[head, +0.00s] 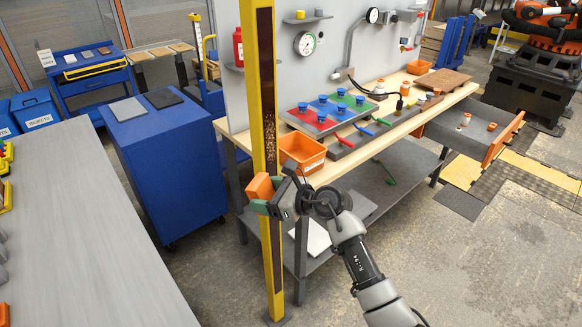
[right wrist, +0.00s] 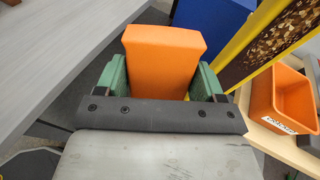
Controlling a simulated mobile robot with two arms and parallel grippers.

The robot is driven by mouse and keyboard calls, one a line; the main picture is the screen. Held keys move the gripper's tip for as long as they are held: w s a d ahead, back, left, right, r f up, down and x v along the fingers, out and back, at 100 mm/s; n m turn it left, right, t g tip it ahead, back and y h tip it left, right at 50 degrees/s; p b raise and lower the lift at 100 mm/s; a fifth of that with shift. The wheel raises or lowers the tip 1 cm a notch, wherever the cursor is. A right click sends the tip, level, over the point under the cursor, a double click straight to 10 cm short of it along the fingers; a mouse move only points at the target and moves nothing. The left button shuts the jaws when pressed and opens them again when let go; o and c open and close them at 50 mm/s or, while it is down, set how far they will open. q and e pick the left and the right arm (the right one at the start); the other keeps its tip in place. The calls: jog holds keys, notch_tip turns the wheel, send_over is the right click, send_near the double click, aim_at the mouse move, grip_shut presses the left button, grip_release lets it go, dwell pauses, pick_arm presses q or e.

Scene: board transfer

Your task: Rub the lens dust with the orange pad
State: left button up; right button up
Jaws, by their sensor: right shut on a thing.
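The orange pad (head: 259,187) is held in my right gripper (head: 272,203), in front of the yellow post in the head view. In the right wrist view the pad (right wrist: 160,58) stands between the two green fingers of the gripper (right wrist: 160,80), which are shut on its sides. The yellow post (head: 273,270) is upright and has a long dark lens strip (head: 265,60). Brown speckled dust (head: 270,140) covers a middle stretch of the strip. The dust (right wrist: 284,36) also shows at the upper right of the wrist view, apart from the pad. My left gripper is out of view.
A workbench (head: 385,130) behind the post carries an orange bin (head: 303,150), and a colored tray board (head: 328,112). A blue cabinet (head: 165,170) stands left of the post. A grey table (head: 90,240) fills the left. Open floor lies at the lower right.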

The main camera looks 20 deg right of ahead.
aim_at(266, 156)
jog(key=shift+w+d+r+m+t+h+b, duration=0.2)
jog(key=shift+w+d+m+t+h, duration=0.5)
jog(key=shift+w+d+t, duration=0.4)
jog(key=shift+w+d+r+m+t+h+b, duration=0.2)
jog(key=shift+w+d+m+t+h, duration=0.6)
jog(key=shift+w, duration=0.6)
jog(key=shift+w+d+r+m+t+h+b, duration=0.15)
jog(key=shift+w+d+m+t+h, duration=0.35)
jog(key=shift+w+d+m+t, duration=0.55)
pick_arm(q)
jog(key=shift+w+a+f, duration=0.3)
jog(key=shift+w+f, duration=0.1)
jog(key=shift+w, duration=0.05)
pick_arm(e)
jog(key=shift+n+x, duration=0.25)
jog(key=shift+x, duration=0.65)
jog(key=shift+s+a+r, duration=0.1)
jog(key=shift+a+r, duration=0.05)
pick_arm(q)
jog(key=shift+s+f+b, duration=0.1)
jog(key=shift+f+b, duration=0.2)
jog(key=shift+b, duration=0.2)
pick_arm(e)
jog(key=shift+x, duration=0.95)
